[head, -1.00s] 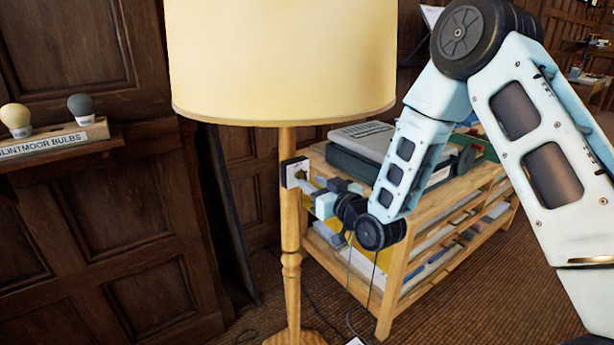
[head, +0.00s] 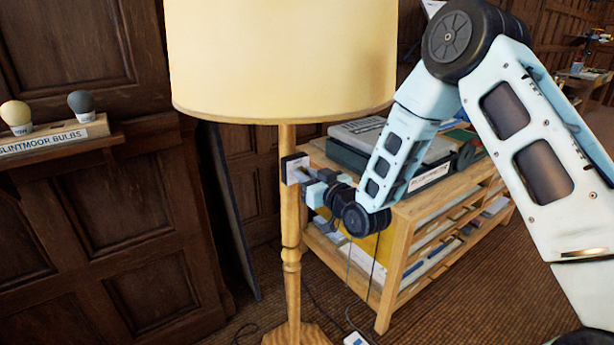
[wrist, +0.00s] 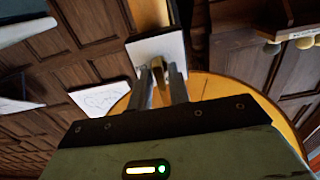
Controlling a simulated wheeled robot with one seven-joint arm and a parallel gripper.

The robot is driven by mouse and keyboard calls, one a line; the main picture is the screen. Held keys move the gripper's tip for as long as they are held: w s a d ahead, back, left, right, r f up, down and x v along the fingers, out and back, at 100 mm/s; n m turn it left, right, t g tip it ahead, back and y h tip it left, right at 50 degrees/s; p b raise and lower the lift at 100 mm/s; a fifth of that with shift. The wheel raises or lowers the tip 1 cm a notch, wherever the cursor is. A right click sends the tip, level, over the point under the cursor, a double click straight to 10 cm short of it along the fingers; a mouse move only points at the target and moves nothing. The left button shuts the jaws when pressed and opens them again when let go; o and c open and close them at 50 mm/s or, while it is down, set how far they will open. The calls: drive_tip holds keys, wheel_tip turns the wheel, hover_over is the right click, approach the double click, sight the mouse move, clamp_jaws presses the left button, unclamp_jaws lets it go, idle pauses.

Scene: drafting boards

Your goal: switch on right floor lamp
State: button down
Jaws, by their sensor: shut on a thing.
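The floor lamp has a cream drum shade (head: 282,55) and a turned wooden post (head: 290,225) on a wide base. A pale square switch plate (head: 293,166) is fixed to the post below the shade; it also shows in the wrist view (wrist: 143,50). A small brass-coloured switch lever (wrist: 176,78) stands out from the plate. My gripper (head: 310,178) is at the plate, coming from the right, with its fingers on both sides of the lever and shut on it. The fingers (wrist: 163,78) partly hide the lever. I cannot tell its setting.
A wooden shelf unit (head: 397,285) with cases and books stands behind my arm. A dark leaning panel (head: 238,215) stands behind the lamp. Cables and a white power strip (head: 355,339) lie on the floor.

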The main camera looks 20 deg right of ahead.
drive_tip(key=shift+f+m, duration=0.1)
drive_tip(key=shift+m, duration=0.2)
drive_tip(key=shift+w+d+f+m+b, duration=0.15)
drive_tip(key=shift+m+b, duration=1.4)
drive_tip(key=shift+m, duration=2.7)
drive_tip(key=shift+s+d+f+m+b, duration=0.15)
drive_tip(key=shift+m+b, duration=1.35)
drive_tip(key=shift+m, duration=2.75)
drive_tip(key=shift+w+r, duration=0.1)
drive_tip(key=c, duration=1.5)
unclamp_jaws()
